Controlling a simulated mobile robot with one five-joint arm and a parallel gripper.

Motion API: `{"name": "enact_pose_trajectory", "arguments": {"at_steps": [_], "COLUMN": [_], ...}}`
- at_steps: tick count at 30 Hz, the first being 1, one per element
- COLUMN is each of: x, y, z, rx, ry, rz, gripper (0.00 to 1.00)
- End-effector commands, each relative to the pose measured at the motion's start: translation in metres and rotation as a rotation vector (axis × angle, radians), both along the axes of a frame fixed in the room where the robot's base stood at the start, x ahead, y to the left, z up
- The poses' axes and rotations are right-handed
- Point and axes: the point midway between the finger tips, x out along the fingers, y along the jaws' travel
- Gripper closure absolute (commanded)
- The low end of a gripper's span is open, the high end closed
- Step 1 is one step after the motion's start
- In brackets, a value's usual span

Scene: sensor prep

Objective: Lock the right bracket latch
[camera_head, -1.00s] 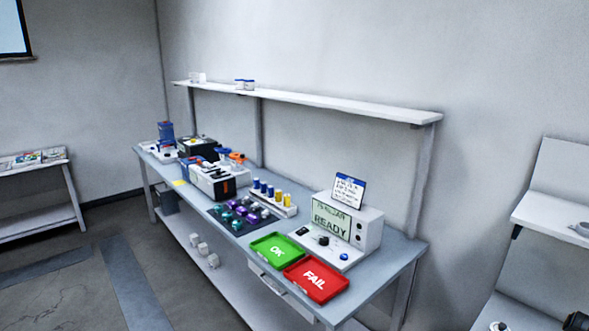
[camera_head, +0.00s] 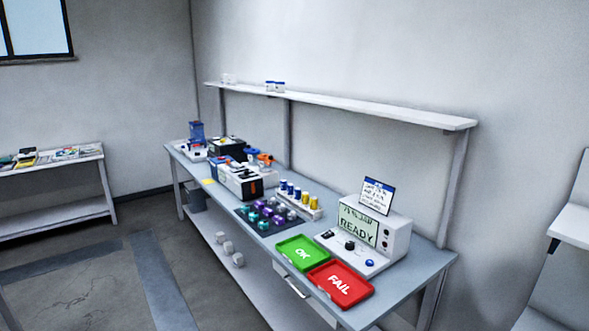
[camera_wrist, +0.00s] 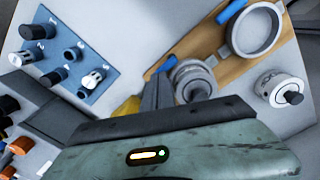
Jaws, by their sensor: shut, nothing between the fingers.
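In the wrist view a wooden board (camera_wrist: 212,58) carries an empty grey ring bracket (camera_wrist: 236,35) with a blue lever (camera_wrist: 230,11) at its left. Nearer, a round grey metal part (camera_wrist: 193,79) has a second blue lever (camera_wrist: 161,67) beside it. I cannot tell which lever is the right bracket latch, nor whether either is locked. My gripper (camera_wrist: 157,88) is shut and empty. Its grey fingers show close to the nearer blue lever and metal part; contact cannot be told. In the head view the bench fixtures are too small to make out latches.
A blue panel (camera_wrist: 66,55) with numbered knobs is at the wrist view's left. A loose grey cylinder (camera_wrist: 281,89) is at its right. In the head view the bench holds a green OK tray (camera_head: 302,252), red FAIL tray (camera_head: 340,285) and READY tester (camera_head: 395,236).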

Motion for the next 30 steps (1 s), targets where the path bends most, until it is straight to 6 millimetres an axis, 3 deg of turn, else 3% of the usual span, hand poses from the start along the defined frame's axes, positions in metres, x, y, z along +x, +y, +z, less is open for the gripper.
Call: {"name": "enact_pose_trajectory", "arguments": {"at_steps": [30], "x": [0.0004], "y": [0.0002], "z": [-0.0090], "rx": [0.000], "ry": [0.000], "rz": [0.001], "gripper": [1.00]}}
